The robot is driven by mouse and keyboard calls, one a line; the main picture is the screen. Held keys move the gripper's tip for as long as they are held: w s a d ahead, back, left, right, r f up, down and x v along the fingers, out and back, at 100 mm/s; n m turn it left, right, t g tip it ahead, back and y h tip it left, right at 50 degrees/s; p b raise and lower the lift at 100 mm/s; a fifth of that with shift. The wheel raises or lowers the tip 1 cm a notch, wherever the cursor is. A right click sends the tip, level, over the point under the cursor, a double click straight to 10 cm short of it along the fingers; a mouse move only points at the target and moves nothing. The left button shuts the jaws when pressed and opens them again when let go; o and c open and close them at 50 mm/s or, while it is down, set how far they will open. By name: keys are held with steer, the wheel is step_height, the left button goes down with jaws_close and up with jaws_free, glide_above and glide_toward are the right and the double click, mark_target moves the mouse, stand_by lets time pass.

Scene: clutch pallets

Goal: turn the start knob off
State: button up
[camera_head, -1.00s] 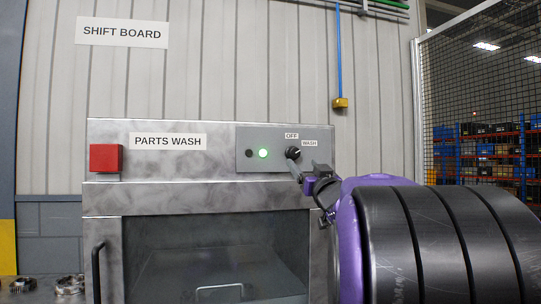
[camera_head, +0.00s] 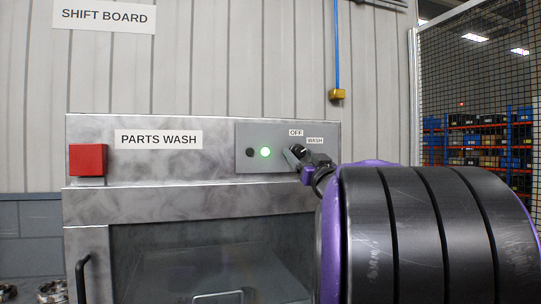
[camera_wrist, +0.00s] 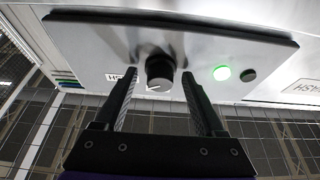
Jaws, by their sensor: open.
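The start knob (camera_wrist: 159,70) is a round dark knob with a white mark, on the grey control panel (camera_wrist: 100,40). In the wrist view it sits between the two fingers of my gripper (camera_wrist: 161,78), with gaps showing on both sides. My gripper is open. In the head view my gripper (camera_head: 295,156) is at the knob, which is largely covered there. The OFF label (camera_head: 296,133) is above it and the WASH label (camera_head: 315,141) is to the upper right. A green light (camera_head: 265,152) is lit left of the knob.
A small black round part (camera_head: 249,153) is left of the green light. A red box (camera_head: 88,160) sticks out at the washer's left. The washer's glass door (camera_head: 170,260) is below. A mesh fence (camera_head: 470,90) stands on the right.

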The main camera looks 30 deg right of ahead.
jaws_close()
steer(key=shift+n+y, duration=0.4)
steer(key=shift+n, duration=0.2)
steer(key=n+y, duration=0.2)
steer(key=n, duration=0.2)
steer(key=shift+d, duration=0.1)
steer(key=n+y, duration=0.2)
steer(key=n, duration=0.2)
steer(key=shift+d+r, duration=0.1)
steer(key=shift+r, duration=0.05)
steer(key=n+g+y+p, duration=0.1)
steer(key=n, duration=0.2)
steer(key=n+g+y, duration=0.1)
steer(key=n, duration=0.3)
steer(key=shift+d+r+y+p, duration=0.1)
steer(key=shift+y+p, duration=0.3)
